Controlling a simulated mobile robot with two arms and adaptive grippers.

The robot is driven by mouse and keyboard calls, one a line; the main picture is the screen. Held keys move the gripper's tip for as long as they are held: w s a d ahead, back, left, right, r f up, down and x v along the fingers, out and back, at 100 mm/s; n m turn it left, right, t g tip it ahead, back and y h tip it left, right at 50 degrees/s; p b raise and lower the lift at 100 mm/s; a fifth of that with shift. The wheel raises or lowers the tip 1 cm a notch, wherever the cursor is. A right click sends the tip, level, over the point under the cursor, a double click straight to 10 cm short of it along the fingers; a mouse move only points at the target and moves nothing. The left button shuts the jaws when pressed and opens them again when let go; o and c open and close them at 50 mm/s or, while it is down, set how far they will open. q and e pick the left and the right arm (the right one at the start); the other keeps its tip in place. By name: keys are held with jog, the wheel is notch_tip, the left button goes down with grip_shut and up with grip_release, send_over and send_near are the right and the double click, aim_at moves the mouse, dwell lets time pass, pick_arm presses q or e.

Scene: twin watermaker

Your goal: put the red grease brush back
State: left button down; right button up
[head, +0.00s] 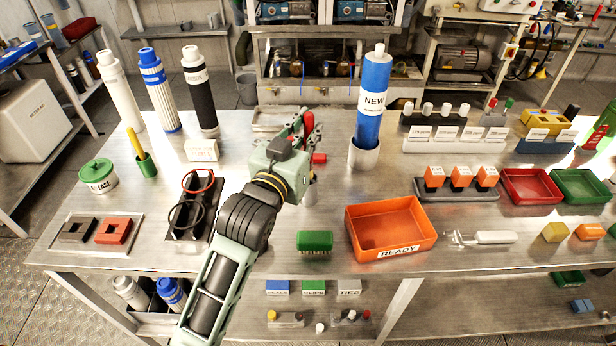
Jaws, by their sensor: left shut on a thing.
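My left gripper (306,128) is over the middle of the bench, shut on the red grease brush. I cannot tell whether the brush touches the cup. A green cup (147,167) at the left holds a yellow-handled tool (135,143). My right gripper is not in view.
A tall blue NEW cartridge (373,95) stands upright right of the gripper. An orange READY tray (363,226) and a green brush (315,241) lie toward the front. Black and red rings (187,215) lie left of my arm. Bare bench lies around the grease tub (98,177).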

pick_arm(q)
notch_tip(320, 180, down, 3)
jog(key=shift+s+f, duration=0.1)
jog(key=shift+f, duration=0.1)
notch_tip(320, 180, down, 3)
jog(key=shift+f, duration=0.45)
jog(key=c, duration=1.7)
grip_release()
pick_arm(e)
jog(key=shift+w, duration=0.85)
pick_arm(q)
jog(key=shift+r, duration=0.1)
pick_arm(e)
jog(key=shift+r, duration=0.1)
